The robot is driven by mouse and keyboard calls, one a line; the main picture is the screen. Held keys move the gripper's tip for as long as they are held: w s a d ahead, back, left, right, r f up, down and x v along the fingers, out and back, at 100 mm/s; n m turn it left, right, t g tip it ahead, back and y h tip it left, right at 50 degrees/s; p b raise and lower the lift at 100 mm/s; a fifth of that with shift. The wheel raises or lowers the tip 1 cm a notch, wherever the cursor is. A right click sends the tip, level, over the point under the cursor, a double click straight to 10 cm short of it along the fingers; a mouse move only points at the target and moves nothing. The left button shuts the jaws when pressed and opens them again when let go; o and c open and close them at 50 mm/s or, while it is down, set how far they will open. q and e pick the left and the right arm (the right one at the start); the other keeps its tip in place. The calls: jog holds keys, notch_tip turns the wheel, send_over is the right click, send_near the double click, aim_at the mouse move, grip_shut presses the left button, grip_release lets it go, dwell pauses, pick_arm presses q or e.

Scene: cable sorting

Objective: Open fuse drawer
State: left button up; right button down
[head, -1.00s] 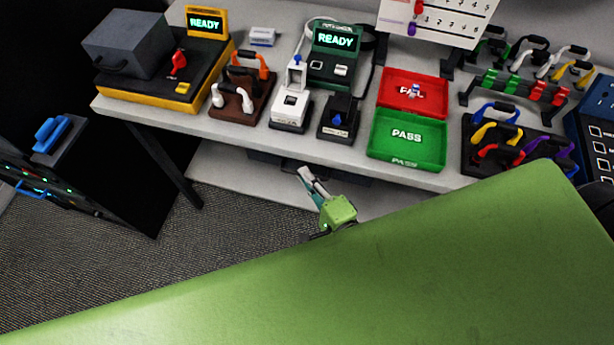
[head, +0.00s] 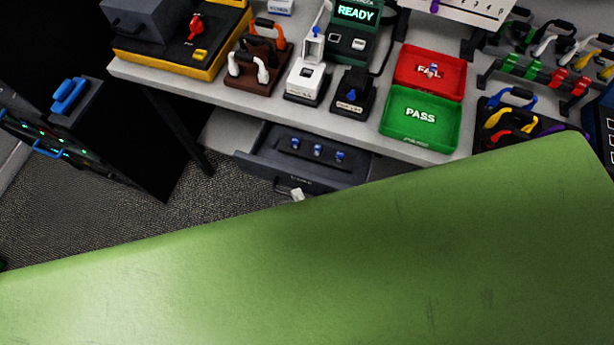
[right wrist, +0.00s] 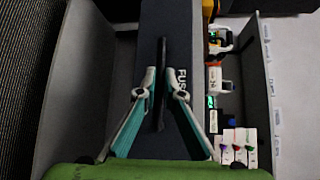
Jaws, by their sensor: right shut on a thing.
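The fuse drawer (head: 262,160) is a dark grey drawer under the bench, pulled out in the head view. Several small blue-topped fuses (head: 317,150) stand in a row inside it. In the right wrist view, the dark drawer front (right wrist: 178,35) carries a partly visible "FUS" label. My right gripper (right wrist: 161,85) is shut on the drawer's thin dark handle (right wrist: 161,110), one finger on each side. In the head view only a light tip of the right gripper (head: 297,194) shows at the drawer front; my green arm hides the rest. My left gripper is not in view.
The bench edge (head: 225,105) runs above the drawer. On the bench are a red FAIL tray (head: 455,85), a green PASS tray (head: 388,125) and test devices. A dark cabinet with blue handles (head: 70,95) stands at left. Carpeted floor (head: 90,215) is clear between.

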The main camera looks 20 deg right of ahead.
jog(key=shift+s+a, duration=0.5)
jog(key=shift+s, duration=0.2)
jog(key=shift+s+a, duration=0.45)
jog(key=shift+s, duration=0.25)
jog(key=c, duration=2.2)
grip_release()
jog(key=shift+o, duration=0.2)
jog(key=shift+s, duration=0.1)
jog(key=v, duration=0.7)
jog(key=shift+s, duration=0.1)
